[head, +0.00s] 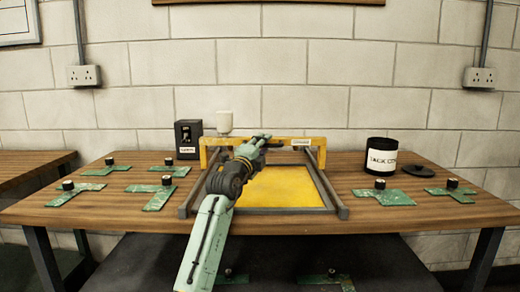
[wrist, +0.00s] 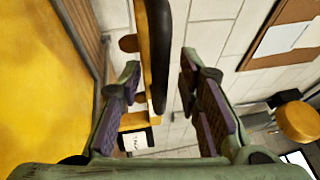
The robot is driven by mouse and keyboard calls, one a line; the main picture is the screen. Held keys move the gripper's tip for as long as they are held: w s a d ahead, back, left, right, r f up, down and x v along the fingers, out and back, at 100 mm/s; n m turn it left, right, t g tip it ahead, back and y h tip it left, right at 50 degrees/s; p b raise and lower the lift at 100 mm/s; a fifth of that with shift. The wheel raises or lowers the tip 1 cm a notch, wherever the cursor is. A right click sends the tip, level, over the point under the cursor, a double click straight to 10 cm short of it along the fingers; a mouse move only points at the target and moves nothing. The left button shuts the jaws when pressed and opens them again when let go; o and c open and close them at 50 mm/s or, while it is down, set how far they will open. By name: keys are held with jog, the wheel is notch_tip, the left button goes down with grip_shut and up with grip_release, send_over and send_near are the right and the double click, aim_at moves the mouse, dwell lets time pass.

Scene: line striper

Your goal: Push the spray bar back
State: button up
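A yellow panel (head: 290,190) lies between the rails. My gripper (head: 260,140) is at the middle of the bar, and my arm hides part of the bar and panel. In the wrist view my gripper (wrist: 165,95) is open, its purple-padded fingers apart. The bar (wrist: 155,45) runs between them, with a gap visible on each side.
A black jar (head: 381,157) and dark lid (head: 418,171) stand right of the rails. A dark box (head: 188,140) stands left. Several green plates with black knobs lie at both sides, one at the left (head: 75,195). The brick wall (head: 330,60) is close behind.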

jog(key=v, duration=1.2)
